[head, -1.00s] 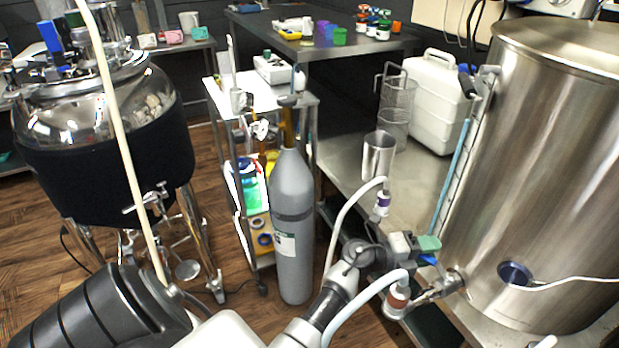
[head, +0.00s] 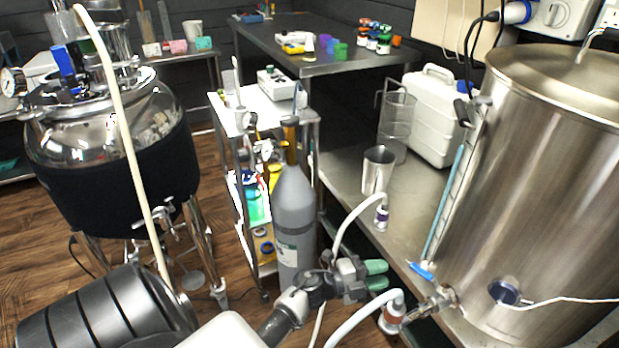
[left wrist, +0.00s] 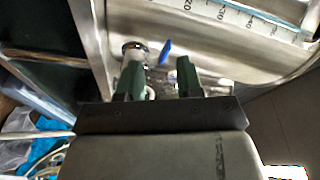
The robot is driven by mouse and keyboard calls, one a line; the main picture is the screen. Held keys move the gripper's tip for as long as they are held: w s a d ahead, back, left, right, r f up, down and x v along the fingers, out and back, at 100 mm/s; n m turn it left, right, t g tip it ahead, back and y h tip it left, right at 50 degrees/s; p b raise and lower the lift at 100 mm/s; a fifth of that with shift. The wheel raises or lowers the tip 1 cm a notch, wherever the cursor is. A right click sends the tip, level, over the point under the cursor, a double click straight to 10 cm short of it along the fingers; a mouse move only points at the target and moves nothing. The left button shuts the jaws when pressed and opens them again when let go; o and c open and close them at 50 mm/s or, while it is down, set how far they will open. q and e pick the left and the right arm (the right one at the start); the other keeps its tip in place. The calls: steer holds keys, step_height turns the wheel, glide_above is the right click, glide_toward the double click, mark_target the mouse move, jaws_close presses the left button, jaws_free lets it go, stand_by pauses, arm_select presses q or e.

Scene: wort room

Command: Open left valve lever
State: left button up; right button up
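The steel kettle (head: 540,190) stands at the right. A small blue valve lever (head: 421,271) shows at its lower left, near the foot of the sight glass, above the metal outlet valve (head: 440,298). My left gripper (head: 376,275) has green fingertips, set apart with nothing between them, to the left of the lever and not touching it. In the left wrist view, the gripper (left wrist: 158,82) is open, and the blue lever (left wrist: 166,50) lies beyond the gap between its fingers. Part of the valve is hidden behind the gripper there. My right gripper is not in view.
A hose with a white and red-brown fitting (head: 393,316) lies just below the gripper. Another hose end (head: 381,215) is above it. A steel cup (head: 377,170) and white jug (head: 435,115) stand on the bench. A grey gas cylinder (head: 294,215) stands left of the gripper.

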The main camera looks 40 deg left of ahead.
arm_select(q)
steer(key=s+f+n+g+y+p, duration=0.3)
steer(key=s+f+n+p, duration=0.4)
steer(key=s, duration=0.4)
steer(key=s+f+n+g+y+p, duration=0.4)
steer(key=s+f+n+y+p, duration=0.2)
steer(key=s+f+n+p, duration=0.2)
steer(key=shift+s+a+p, duration=0.35)
steer(key=shift+s+p, duration=0.35)
steer(key=shift+s, duration=0.7)
steer(key=shift+f, duration=0.1)
